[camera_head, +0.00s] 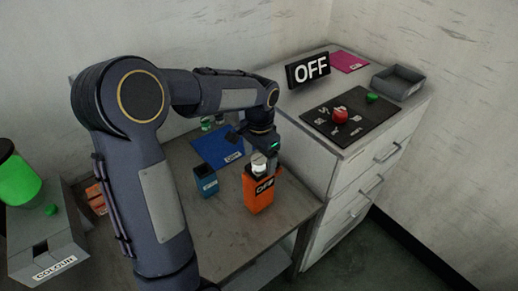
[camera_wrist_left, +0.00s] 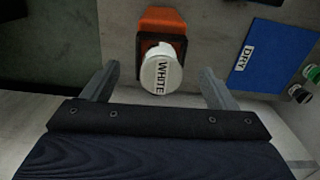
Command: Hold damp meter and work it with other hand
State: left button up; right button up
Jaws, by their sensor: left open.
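My left gripper (camera_head: 258,148) is just above the device, pointing down. Its jaws are open, one finger on each side of the white piece with gaps between. My right gripper is not in view.
A small blue box (camera_head: 206,181) stands left of the orange device, with a blue DRY mat (camera_wrist_left: 272,58) behind. A white cabinet (camera_head: 345,165) at right carries a black board (camera_head: 365,128), an OFF sign (camera_head: 308,69) and a grey tray (camera_head: 398,82). A grey COLOUR box (camera_head: 45,250) is at left.

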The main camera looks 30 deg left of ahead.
aim_at(264, 183)
pick_arm(q)
jog(key=shift+f, duration=2.35)
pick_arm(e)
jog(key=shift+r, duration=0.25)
pick_arm(q)
jog(key=c, duration=1.2)
jog(key=o, duration=0.4)
jog(key=shift+c, duration=1.3)
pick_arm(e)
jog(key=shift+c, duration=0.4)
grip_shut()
